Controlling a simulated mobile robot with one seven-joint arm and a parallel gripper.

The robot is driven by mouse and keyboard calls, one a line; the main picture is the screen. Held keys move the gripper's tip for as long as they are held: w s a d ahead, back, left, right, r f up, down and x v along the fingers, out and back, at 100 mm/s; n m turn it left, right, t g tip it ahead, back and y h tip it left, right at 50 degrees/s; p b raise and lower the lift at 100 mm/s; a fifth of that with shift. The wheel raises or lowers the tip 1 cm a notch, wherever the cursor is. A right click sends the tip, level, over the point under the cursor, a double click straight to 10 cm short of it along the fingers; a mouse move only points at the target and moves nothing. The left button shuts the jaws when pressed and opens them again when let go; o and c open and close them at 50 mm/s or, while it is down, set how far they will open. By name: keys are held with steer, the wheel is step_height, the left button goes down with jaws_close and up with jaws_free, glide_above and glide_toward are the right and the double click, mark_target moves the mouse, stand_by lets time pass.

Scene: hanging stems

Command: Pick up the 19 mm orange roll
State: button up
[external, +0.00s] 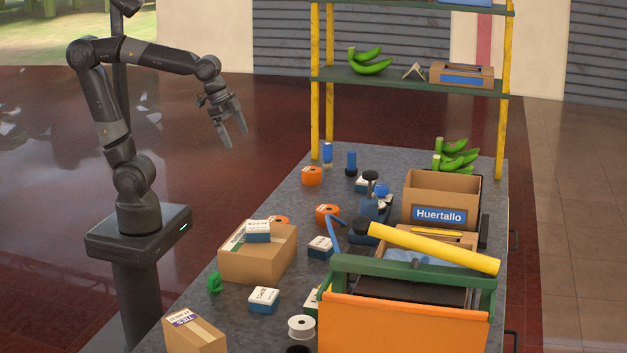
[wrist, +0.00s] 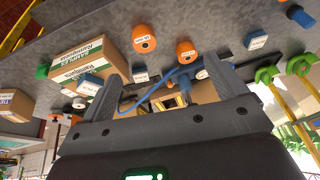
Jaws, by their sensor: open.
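Several orange rolls lie on the grey table; their printed labels are too small to read, so I cannot tell which is the 19 mm one. In the external view one roll (external: 312,176) lies near the far left edge, another (external: 327,214) in the middle, and a third (external: 279,221) is partly hidden behind a cardboard box. My gripper (external: 235,139) is open and empty, raised in the air left of the table, clear of every roll. Its two fingers also frame the wrist view (wrist: 166,78).
A cardboard box (external: 257,257) with a small carton on top stands at the table's left edge. Blue cylinders (external: 351,162) stand at the far end. The Huertallo box (external: 420,190), a yellow tube (external: 435,248) and an orange-fronted bin (external: 403,325) crowd the right side.

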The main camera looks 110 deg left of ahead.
steer(key=w+a+f+g, duration=0.1)
steer(key=w+a+g, duration=0.1)
steer(key=w+a, duration=0.7)
steer(key=m+g, duration=0.2)
glide_above(312, 170)
step_height(312, 170, down, 13)
steer(key=shift+h, duration=0.4)
steer(key=f, duration=0.5)
steer(key=shift+s+d+f, duration=0.2)
steer(key=shift+s+f, duration=0.05)
steer(key=shift+f, duration=0.05)
steer(key=shift+w+f, duration=0.15)
steer(key=shift+f, duration=2.7)
steer(key=c, duration=1.1)
steer(key=shift+a+r, duration=0.1)
steer(key=shift+c, duration=0.2)
